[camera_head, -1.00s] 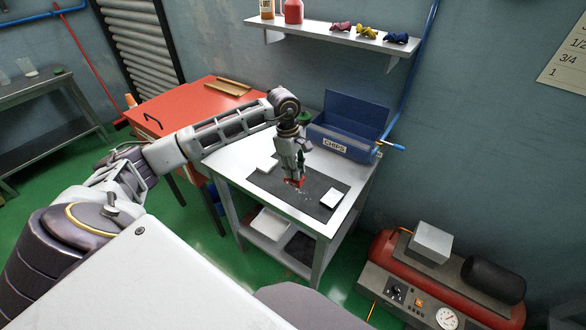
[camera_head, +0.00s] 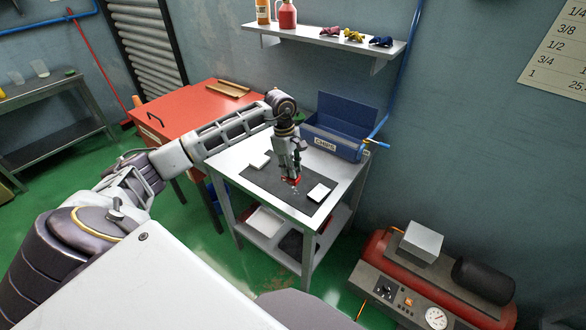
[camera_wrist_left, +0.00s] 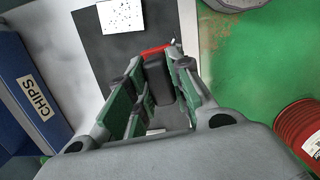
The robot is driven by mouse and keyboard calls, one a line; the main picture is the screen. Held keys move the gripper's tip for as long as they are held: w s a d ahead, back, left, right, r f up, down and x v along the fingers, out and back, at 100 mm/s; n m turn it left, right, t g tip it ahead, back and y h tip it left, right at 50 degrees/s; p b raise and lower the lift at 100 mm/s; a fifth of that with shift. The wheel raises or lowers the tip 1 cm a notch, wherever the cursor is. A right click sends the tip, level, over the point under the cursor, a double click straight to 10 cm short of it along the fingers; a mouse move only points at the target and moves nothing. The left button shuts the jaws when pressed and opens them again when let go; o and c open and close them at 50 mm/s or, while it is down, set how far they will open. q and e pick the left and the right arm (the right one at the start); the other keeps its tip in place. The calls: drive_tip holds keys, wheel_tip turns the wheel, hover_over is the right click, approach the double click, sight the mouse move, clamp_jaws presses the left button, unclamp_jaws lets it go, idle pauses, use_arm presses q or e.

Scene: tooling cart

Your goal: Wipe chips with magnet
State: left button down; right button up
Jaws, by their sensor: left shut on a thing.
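My left gripper (camera_head: 291,179) points down over the dark mat (camera_head: 256,179) on the metal cart. It is shut on the magnet, a dark block with a red end (camera_wrist_left: 155,50), seen between its green-padded fingers in the left wrist view. The red end is low at the mat; I cannot tell whether it touches. Small pale chips (camera_head: 297,190) lie beside it. A white card (camera_head: 319,193) lies on the mat to the right; in the left wrist view a white card (camera_wrist_left: 120,14) bears dark specks. The blue bin (camera_head: 346,147) labelled CHIPS stands open behind. My right gripper is out of view.
A white block (camera_head: 260,160) lies at the mat's back left. A red bench (camera_head: 195,110) stands left of the cart. A wall shelf (camera_head: 330,42) is above the bin. A red compressor (camera_head: 385,245) stands on the floor at right.

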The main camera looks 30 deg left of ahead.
use_arm(q)
drive_tip(key=shift+a+f, duration=0.1)
drive_tip(key=shift+a, duration=0.15)
drive_tip(key=shift+d, duration=0.15)
